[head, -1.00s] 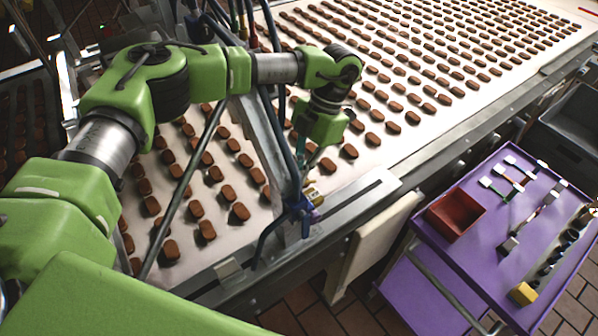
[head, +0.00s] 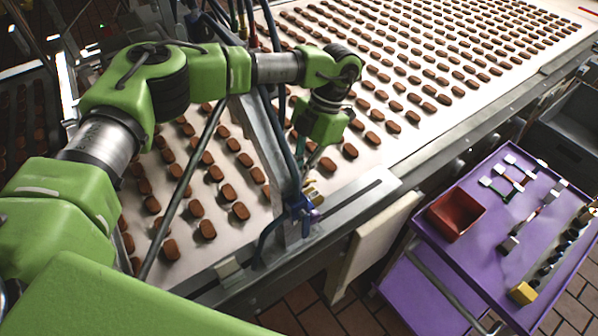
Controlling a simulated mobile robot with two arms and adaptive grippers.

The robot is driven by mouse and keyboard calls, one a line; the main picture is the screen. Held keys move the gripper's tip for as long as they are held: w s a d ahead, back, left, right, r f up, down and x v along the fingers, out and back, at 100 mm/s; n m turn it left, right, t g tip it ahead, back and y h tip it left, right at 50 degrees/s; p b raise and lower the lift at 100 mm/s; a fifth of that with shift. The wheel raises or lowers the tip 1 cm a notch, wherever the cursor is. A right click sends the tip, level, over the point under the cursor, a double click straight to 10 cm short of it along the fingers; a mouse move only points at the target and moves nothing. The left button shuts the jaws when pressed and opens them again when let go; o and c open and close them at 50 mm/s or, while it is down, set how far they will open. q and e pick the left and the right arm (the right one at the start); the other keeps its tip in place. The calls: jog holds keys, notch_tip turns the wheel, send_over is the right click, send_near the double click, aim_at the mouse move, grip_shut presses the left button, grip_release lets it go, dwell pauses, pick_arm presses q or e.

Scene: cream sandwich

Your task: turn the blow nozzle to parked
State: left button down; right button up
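A blue fitting (head: 301,207) with small yellow-brass parts (head: 313,193) sits at the near edge of the conveyor, at the foot of a slanted metal post. It appears to be the blow nozzle, but its exact pointing direction is too small to tell. My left arm reaches in from the left, and its wrist hangs over the belt just above this fitting. My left gripper (head: 311,178) points down close beside the fitting and the post. Its fingertips are small and partly hidden, so I cannot tell whether they touch the fitting or are open. My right gripper is not in view.
The pale belt (head: 395,155) carries many brown oval pieces in rows. Blue hoses and a dark rod run around the metal post (head: 273,150). A purple trolley (head: 480,245) at right holds a red bin (head: 456,214), tools and a yellow block (head: 522,293). Grey crates (head: 565,125) stand behind it.

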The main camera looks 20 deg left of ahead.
pick_arm(q)
jog(key=shift+w+r, duration=0.1)
jog(key=shift+r, duration=0.05)
jog(key=c, duration=2)
grip_release()
jog(key=shift+c, duration=0.2)
jog(key=v, duration=1.2)
